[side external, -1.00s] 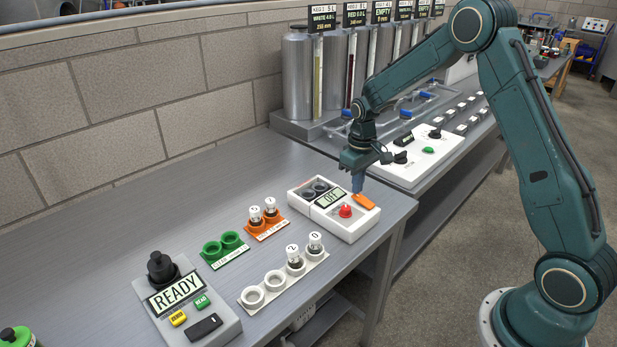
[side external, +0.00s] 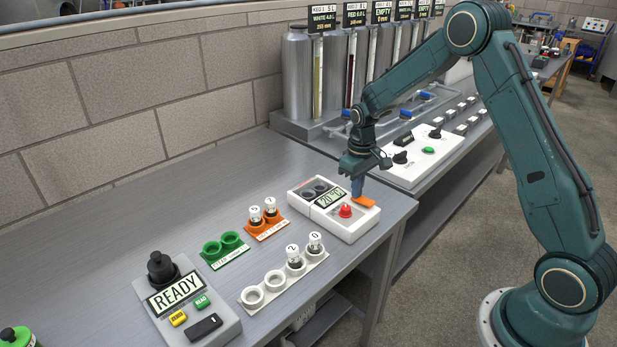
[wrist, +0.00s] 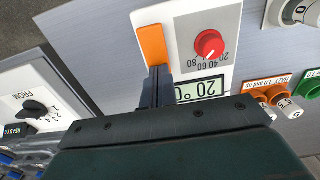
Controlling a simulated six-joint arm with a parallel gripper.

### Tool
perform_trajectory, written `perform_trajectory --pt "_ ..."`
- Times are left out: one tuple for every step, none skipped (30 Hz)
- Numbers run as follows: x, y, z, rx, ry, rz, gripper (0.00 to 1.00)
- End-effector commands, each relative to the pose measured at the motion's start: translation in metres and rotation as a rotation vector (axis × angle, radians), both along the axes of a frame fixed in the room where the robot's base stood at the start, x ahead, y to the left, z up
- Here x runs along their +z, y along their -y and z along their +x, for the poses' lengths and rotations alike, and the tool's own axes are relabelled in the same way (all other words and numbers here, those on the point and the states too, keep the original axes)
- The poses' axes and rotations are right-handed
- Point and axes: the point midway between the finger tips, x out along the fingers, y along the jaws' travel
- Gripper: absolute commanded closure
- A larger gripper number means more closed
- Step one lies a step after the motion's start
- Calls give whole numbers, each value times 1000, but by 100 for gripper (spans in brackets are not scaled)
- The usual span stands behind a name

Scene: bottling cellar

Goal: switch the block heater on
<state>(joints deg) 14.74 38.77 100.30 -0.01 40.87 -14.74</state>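The block heater (side external: 355,230) is a white box near the table's right edge. Its display (side external: 330,198) reads 20 °C, and the display also shows in the wrist view (wrist: 200,89). It has a red knob (side external: 345,210), two dark wells and an orange switch (side external: 365,202). My gripper (side external: 357,191) points down with its fingers together and empty. Its tips are at the left end of the orange switch and look to touch it. In the wrist view, the fingertips (wrist: 157,76) meet one end of the orange switch (wrist: 152,45) and hide that end.
An orange rack (side external: 267,230) with capped vials, a green rack (side external: 226,252) and a white rack (side external: 284,284) stand left of the heater. A grey station (side external: 205,333) reads READY. A white panel (side external: 430,160) with a black knob and kegs stand behind.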

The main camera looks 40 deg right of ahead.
Motion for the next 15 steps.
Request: perform_trajectory --pt "-1 0 0 0 -2 0 100" --pt "-1 0 0 0 -2 0 100" --pt "-1 0 0 0 -2 0 100" --pt "0 0 0 0 -1 0 100" --pt "0 0 0 0 -1 0 100" --pt "1 0 0 0 -1 0 100" --pt "2 0 0 0 -1 0 100" --pt "3 0 0 0 0 0 100" --pt "5 0 0 0 0 0 100" --pt "6 0 0 0 -1 0 100" --pt "8 0 0 0 -1 0 100" --pt "10 0 0 0 -1 0 100" --pt "12 0 0 0 0 0 100" --pt "14 0 0 0 0 0 100" --pt "16 0 0 0 1 0 100"
